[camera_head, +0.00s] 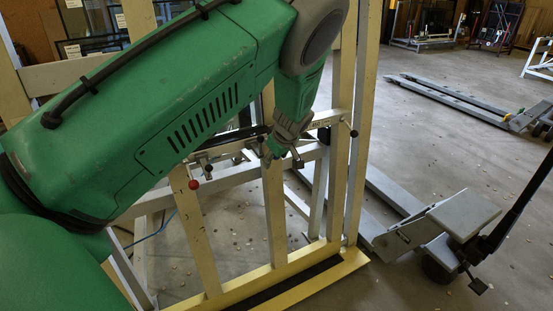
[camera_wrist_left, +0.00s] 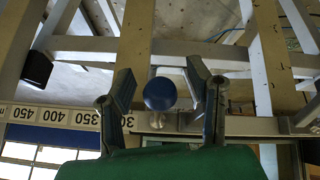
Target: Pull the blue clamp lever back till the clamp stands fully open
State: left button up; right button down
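The blue round knob of the clamp lever (camera_wrist_left: 159,94) shows in the wrist view between the two fingers of my left gripper (camera_wrist_left: 160,82). The fingers are spread, one on each side, with a visible gap to the knob on both sides. I cannot tell how deep the knob sits between them. In the head view my left gripper (camera_head: 272,152) points down at the middle rail of the cream and grey frame (camera_head: 274,215). The blue knob is hidden there. The clamp's own angle cannot be made out. My right gripper is in neither view.
A red ball knob (camera_head: 194,184) sits on the rail left of the gripper, and a black knob (camera_head: 354,133) to its right. A scale strip (camera_wrist_left: 60,115) runs along the rail. Pallet jacks (camera_head: 440,225) stand on the floor at right, with open floor between them.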

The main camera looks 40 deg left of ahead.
pick_arm(q)
jog(key=v, duration=1.2)
jog(key=shift+w+d+f, duration=0.1)
